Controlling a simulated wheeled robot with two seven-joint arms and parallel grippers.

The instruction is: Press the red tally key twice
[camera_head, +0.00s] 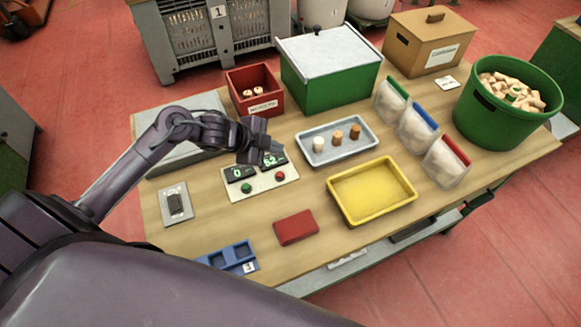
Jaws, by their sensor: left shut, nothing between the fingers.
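The tally panel is a pale plate (263,188) on the table in the camera_head view. It carries a red key (280,176) at the right and a green key (246,188) at the left. Behind the keys are two dark displays. The left display (240,173) reads 0. The right display (271,160) shows green digits that look like 52, partly covered by my gripper. My left gripper (266,152) is shut and empty, over the back of the panel, behind the red key in the picture. Its height above the panel is hard to tell. My right gripper is out of view.
A grey tray (312,157) with several stoppers and a yellow tray (340,205) stand right of the panel. A red block (295,227) lies in front. A red bin (238,84) and a green box (340,93) stand behind. A grey switch plate (174,204) is left.

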